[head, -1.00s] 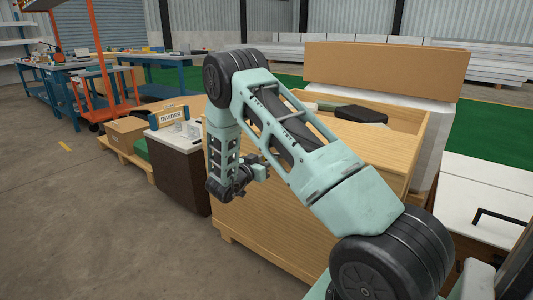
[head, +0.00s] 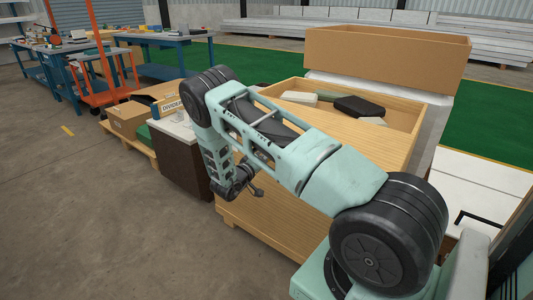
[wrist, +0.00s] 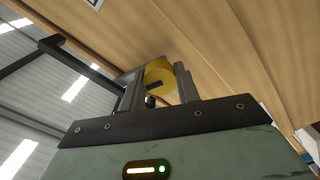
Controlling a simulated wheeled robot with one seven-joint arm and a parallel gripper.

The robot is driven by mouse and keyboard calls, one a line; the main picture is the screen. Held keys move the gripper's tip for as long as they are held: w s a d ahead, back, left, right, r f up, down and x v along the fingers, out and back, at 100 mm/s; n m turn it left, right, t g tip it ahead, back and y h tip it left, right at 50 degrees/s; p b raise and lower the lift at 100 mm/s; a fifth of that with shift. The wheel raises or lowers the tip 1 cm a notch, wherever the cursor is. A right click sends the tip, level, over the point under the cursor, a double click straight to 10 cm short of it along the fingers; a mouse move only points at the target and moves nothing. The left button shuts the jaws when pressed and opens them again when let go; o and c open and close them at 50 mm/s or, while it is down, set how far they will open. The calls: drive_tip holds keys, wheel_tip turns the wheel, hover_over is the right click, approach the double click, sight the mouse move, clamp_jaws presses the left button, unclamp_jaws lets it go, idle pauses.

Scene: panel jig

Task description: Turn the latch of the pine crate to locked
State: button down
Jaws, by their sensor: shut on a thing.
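The pine crate (head: 285,215) stands in front of me with its plain wooden front towards my arm and its top partly open. My gripper (head: 257,191) is at the upper part of that front face in the head view. In the wrist view, my gripper (wrist: 158,88) has its two grey fingers on either side of the latch, whose round yellow disc (wrist: 158,72) carries a short dark mark. The gripper is shut on the latch. The fingers hide part of it, and I cannot tell from the mark whether it stands at locked.
A dark bent bar (wrist: 75,55) lies left of the fingers in the wrist view. A brown cabinet (head: 172,160) with a "DIVIDER" box stands close left of the crate. A cardboard box (head: 390,60) is behind. Open floor (head: 90,220) lies to the left.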

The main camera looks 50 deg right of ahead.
drive_tip(key=n+p, duration=0.1)
drive_tip(key=n, duration=0.3)
drive_tip(key=shift+a+f, duration=0.1)
drive_tip(key=shift+n, duration=0.3)
idle(0.4)
drive_tip(key=c, duration=1)
unclamp_jaws()
drive_tip(key=a, duration=0.5)
drive_tip(key=s+a, duration=0.1)
drive_tip(key=a, duration=0.5)
drive_tip(key=a+p, duration=0.1)
drive_tip(key=a, duration=0.5)
drive_tip(key=shift+s+a, duration=0.15)
drive_tip(key=shift+s, duration=0.05)
